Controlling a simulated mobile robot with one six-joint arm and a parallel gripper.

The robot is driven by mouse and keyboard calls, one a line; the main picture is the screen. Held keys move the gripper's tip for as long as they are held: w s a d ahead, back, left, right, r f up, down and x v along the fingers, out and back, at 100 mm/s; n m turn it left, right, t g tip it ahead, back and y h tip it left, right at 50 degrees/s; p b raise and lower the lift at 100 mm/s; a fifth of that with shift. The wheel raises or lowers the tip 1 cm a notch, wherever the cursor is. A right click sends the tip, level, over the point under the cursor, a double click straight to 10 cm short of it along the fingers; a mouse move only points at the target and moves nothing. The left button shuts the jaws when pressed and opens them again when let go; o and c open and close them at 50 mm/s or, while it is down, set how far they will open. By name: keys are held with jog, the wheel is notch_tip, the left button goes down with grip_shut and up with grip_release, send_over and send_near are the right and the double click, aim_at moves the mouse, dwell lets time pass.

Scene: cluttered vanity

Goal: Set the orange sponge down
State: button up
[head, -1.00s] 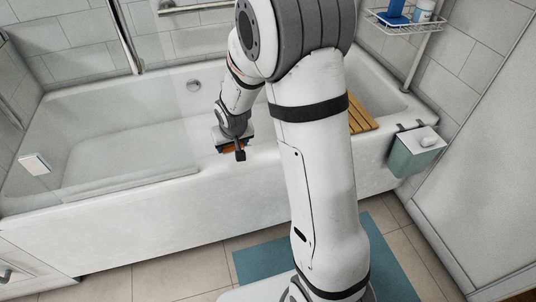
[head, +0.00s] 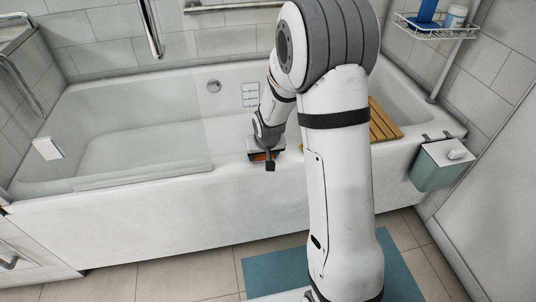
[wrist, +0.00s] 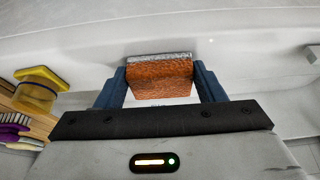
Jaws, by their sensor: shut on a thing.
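The orange sponge (wrist: 160,80) is held between the two blue fingers of my gripper (wrist: 161,86) in the wrist view. It is a brown-orange block with a grey layer along its far edge. In the head view my gripper (head: 266,158) is above the bathtub's front rim, and a small part of the sponge (head: 258,157) shows under it. The bathtub (head: 120,215) is white. I cannot tell whether the sponge touches the rim.
A wooden slatted board (head: 384,122) lies across the tub's right end. In the wrist view a yellow item (wrist: 38,88) and a purple brush (wrist: 12,122) are at left. A teal box (head: 440,168) hangs on the rim at right. A glass screen (head: 120,100) stands at left.

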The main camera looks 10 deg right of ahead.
jog(key=shift+r, duration=0.1)
jog(key=shift+f, duration=0.2)
jog(key=o, duration=0.9)
jog(key=shift+r, duration=0.1)
jog(key=shift+r, duration=0.25)
jog(key=p+v, duration=0.3)
jog(key=v, duration=0.8)
jog(key=s+r+g, duration=0.1)
jog(key=s+r, duration=0.1)
jog(key=s, duration=0.5)
jog(key=s+d+r+g, duration=0.1)
jog(key=s+r, duration=0.2)
jog(key=s, duration=0.5)
jog(key=s+d+r+g, duration=0.1)
jog(key=s+r, duration=0.2)
jog(key=s, duration=0.5)
jog(key=shift+d+r, duration=0.1)
jog(key=shift+r, duration=0.15)
